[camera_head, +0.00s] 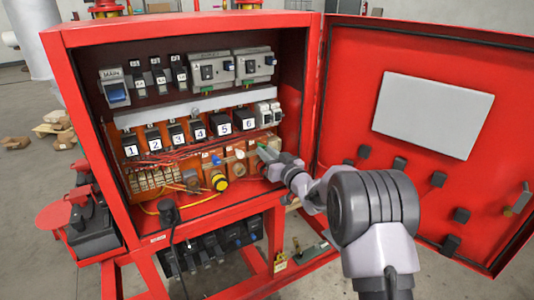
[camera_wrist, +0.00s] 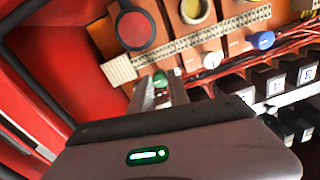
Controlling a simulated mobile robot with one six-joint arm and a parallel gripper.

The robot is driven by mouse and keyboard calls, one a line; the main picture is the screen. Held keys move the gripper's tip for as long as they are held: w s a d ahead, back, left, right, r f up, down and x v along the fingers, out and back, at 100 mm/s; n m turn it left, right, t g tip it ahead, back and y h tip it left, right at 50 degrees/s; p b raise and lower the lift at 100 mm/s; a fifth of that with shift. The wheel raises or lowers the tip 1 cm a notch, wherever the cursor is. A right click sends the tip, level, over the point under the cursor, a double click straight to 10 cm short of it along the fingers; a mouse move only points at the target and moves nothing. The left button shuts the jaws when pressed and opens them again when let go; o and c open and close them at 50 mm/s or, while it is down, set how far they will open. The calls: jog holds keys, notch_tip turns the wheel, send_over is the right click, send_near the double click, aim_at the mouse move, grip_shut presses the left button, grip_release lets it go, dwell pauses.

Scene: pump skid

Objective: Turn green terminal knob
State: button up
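The green terminal knob (camera_wrist: 160,79) shows in the wrist view, close to the end of a ribbed strip (camera_wrist: 200,42). My gripper (camera_wrist: 161,90) points at it, with one finger on each side of the knob. The fingers stand apart, but whether they press on the knob cannot be made out. In the head view my gripper (camera_head: 264,158) reaches into the lower right of the red cabinet (camera_head: 190,25). A green patch shows there, but I cannot tell whether it is the knob or my gripper's light.
White (camera_wrist: 212,59) and blue (camera_wrist: 262,40) knobs sit along the strip. Numbered black blocks (camera_head: 197,130) and red wires (camera_head: 175,155) are close by. A yellow button (camera_head: 220,182) is left of my gripper. The cabinet door (camera_head: 430,60) stands open on the right.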

grip_shut()
jog(key=shift+f+b, duration=0.1)
jog(key=shift+b, duration=0.25)
jog(key=n+b, duration=0.3)
jog(key=shift+f+b, duration=0.15)
jog(key=shift+b, duration=0.25)
jog(key=n+b, duration=0.5)
jog(key=shift+b, duration=0.3)
jog(key=n+b, duration=0.4)
jog(key=n, duration=0.1)
jog(key=shift+r+n+h, duration=0.2)
jog(key=shift+n+h, duration=0.1)
jog(key=shift+r+n+b, duration=0.15)
jog(key=shift+n+b, duration=1.5)
jog(key=shift+n, duration=0.35)
